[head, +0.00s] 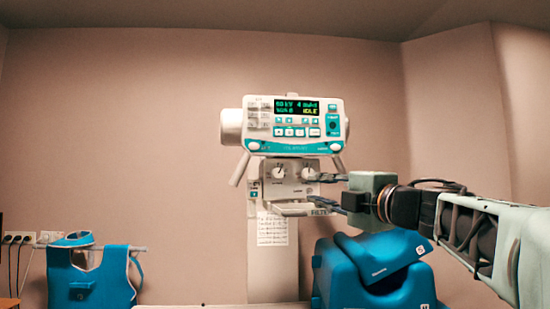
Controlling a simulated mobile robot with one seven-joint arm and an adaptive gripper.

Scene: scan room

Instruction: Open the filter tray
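The filter tray (290,209) is a thin pale piece at the bottom of the collimator box (278,190), under the X-ray unit. A dark label reading "FILTER" shows at its right end. Whether the tray is shut or partly out is hard to tell. My gripper (312,188) reaches in from the right, its two dark fingers spread one above the other. It is open, with nothing seen between the fingers. The lower finger appears just above the tray's right end. I cannot tell if it touches. The upper finger overlaps the box's right side in the picture.
The X-ray unit (292,126) has a lit display reading "IDLE" and handles angled down on both sides. A pale column (272,275) stands below. A blue apron (90,275) hangs on a rail at left.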

